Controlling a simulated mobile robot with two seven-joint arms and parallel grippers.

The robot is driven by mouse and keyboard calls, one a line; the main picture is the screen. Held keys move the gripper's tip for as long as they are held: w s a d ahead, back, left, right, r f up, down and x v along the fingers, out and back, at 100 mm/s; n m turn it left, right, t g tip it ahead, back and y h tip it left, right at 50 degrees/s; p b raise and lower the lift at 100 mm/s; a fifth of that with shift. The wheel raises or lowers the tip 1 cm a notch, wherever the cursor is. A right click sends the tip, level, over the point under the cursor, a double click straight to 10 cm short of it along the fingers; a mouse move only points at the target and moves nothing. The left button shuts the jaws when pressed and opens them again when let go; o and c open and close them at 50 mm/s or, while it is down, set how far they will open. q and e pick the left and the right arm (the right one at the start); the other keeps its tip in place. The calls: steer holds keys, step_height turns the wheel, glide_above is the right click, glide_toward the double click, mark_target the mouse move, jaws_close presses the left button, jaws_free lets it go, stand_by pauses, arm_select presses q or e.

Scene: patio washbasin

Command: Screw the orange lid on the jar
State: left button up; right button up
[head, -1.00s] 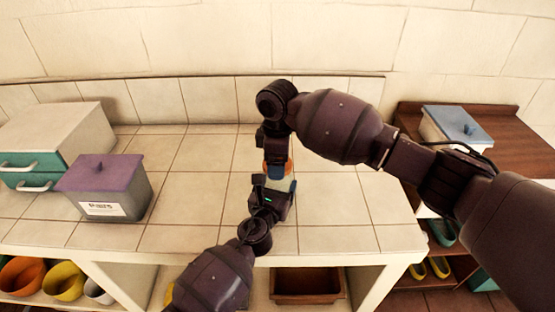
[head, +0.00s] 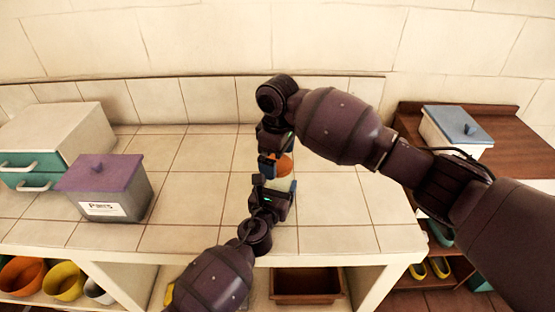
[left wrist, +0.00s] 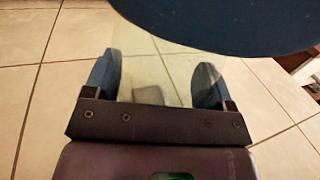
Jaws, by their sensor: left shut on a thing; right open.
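The orange lid (head: 285,166) shows in the head view at the top of the jar (head: 284,185), below my right gripper (head: 276,158). The right gripper is open, with a blue finger just left of the lid. Whether the lid is threaded on cannot be told. My left gripper (head: 275,186) is shut on the jar from the near side. In the left wrist view, its two blue fingertips (left wrist: 157,84) stand on either side of the clear jar (left wrist: 150,65). A large dark blue rounded shape covers the top there, and I cannot tell what it is.
A grey box with a purple lid (head: 103,190) and a white-and-teal drawer unit (head: 50,135) stand on the left of the tiled counter (head: 190,190). A blue-lidded box (head: 456,125) is on the brown shelf at right. The counter between is mostly clear.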

step_height(320, 180, up, 11)
stand_by(0.4)
arm_select(q)
steer(key=o, duration=1.7)
steer(key=p+v, duration=0.1)
steer(key=v, duration=0.8)
steer(key=shift+a, duration=0.1)
steer(key=shift+v, duration=0.9)
arm_select(e)
steer(key=shift+r, duration=0.65)
steer(key=shift+s, duration=0.1)
